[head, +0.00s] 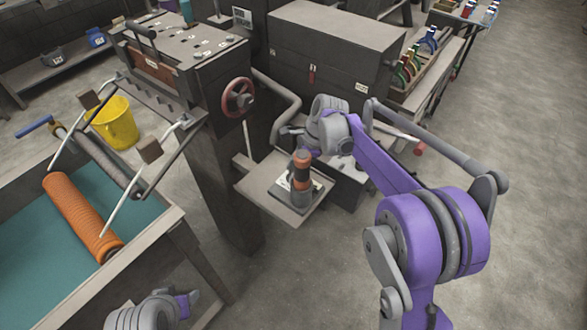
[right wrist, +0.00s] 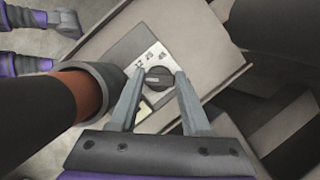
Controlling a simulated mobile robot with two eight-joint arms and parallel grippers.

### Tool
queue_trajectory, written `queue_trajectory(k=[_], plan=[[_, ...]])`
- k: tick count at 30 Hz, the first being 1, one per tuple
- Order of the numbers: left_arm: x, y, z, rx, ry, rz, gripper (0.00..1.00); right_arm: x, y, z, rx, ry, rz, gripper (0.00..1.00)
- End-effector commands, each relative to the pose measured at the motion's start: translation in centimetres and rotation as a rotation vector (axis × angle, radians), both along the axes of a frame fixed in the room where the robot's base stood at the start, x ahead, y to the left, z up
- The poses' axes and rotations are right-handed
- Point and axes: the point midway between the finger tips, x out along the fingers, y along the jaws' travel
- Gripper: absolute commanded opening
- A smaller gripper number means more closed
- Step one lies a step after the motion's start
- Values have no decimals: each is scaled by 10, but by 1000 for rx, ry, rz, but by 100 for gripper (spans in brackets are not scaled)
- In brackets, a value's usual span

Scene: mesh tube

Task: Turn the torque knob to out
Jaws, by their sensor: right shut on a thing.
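The torque knob (right wrist: 158,78) is a small dark round knob on a pale panel with printed marks (right wrist: 150,55). In the right wrist view my right gripper (right wrist: 158,84) has one finger on each side of the knob and is shut on it. Beside it stands an upright orange and black cylindrical tool (head: 302,170) in a grey holder; its orange band also shows in the wrist view (right wrist: 88,95). In the head view the knob is too small to make out. Part of my left arm shows at the bottom left; its fingers are not clear.
The small shelf (head: 258,190) carries the tool and panel. A machine column with a red handwheel (head: 238,97) stands to its left. A grey cabinet (head: 330,50) stands behind. A teal-floored tray with an orange roller (head: 80,215) is at left. The floor at right is clear.

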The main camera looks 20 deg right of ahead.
Motion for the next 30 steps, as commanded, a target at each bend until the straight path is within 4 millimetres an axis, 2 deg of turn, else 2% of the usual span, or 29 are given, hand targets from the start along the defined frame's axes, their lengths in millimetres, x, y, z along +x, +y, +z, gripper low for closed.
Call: queue_trajectory(k=[4, 12, 20, 21, 23, 30], plan=[[0, 0, 0, 0, 0, 0, 50, 1, 0, 0, -1, 1, 43, 0], [0, 0, 1, 0, 0, 0, 50, 2, 0, 0, 0, 0, 252, 0], [0, 0, 1, 0, 0, 0, 50, 1, 0, 1, 0, -1, 265, 0], [0, 0, 1, 0, 0, 0, 50, 1, 0, 1, 0, -1, 265, 49], [0, 0, 1, 0, 0, 0, 50, 1, 0, 1, 0, -1, 265, 60], [0, 0, 1, 0, 0, 0, 50, 1, 0, 0, 0, -1, 264, 60]])
